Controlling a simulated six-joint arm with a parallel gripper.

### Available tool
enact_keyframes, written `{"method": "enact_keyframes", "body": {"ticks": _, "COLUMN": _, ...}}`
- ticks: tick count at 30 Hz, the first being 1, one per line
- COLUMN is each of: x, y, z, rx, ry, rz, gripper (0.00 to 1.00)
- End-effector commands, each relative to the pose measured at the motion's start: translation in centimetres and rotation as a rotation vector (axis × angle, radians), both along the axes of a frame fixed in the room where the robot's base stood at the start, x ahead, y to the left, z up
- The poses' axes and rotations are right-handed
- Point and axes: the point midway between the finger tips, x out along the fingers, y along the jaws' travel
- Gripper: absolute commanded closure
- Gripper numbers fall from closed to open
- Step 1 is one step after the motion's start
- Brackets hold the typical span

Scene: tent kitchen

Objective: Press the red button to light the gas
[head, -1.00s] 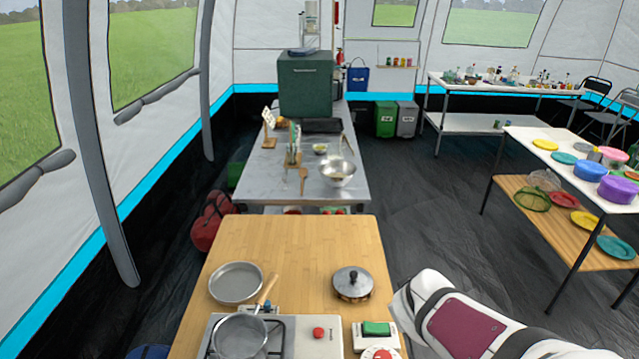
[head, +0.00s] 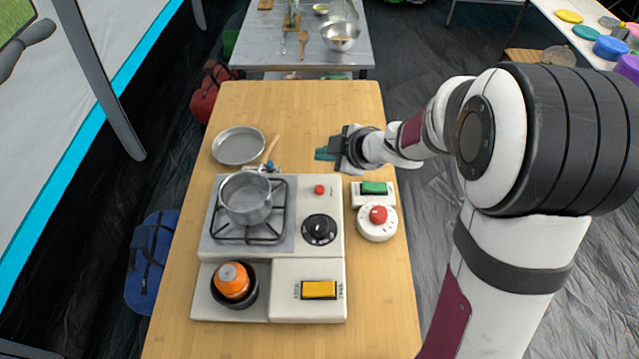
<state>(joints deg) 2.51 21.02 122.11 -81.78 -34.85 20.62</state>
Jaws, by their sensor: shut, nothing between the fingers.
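The stove (head: 335,255) stands on the wooden table. A small red button (head: 319,189) is on its upper right panel, above a black knob (head: 319,229). A larger red mushroom button (head: 378,214) sits on a round white base just right of the stove. My gripper (head: 323,154) is shut and empty, its teal fingertips pointing left. In the picture it is above the small red button and apart from it; its height over the table is hard to tell. A pot (head: 246,198) stands on the burner grate, and no flame shows.
A green rocker switch (head: 374,188) lies behind the mushroom button. A yellow rocker (head: 319,290) and an orange canister (head: 232,281) are at the stove's front. A shallow pan (head: 239,146) stands behind the burner. The table's far part is clear.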

Motion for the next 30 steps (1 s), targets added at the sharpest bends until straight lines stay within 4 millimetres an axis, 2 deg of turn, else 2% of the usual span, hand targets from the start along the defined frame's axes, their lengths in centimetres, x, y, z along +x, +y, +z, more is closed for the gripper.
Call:
{"method": "enact_keyframes", "body": {"ticks": 16, "x": 0.0, "y": 0.0, "z": -7.3, "rx": 0.0, "ry": 0.004, "rz": -0.003, "gripper": 1.0}}
{"method": "enact_keyframes", "body": {"ticks": 21, "x": 0.0, "y": 0.0, "z": -8.3, "rx": 0.0, "ry": 0.002, "rz": -0.003, "gripper": 1.0}}
{"method": "enact_keyframes", "body": {"ticks": 30, "x": 0.0, "y": 0.0, "z": -8.4, "rx": -0.001, "ry": 0.0, "rz": -0.002, "gripper": 1.0}}
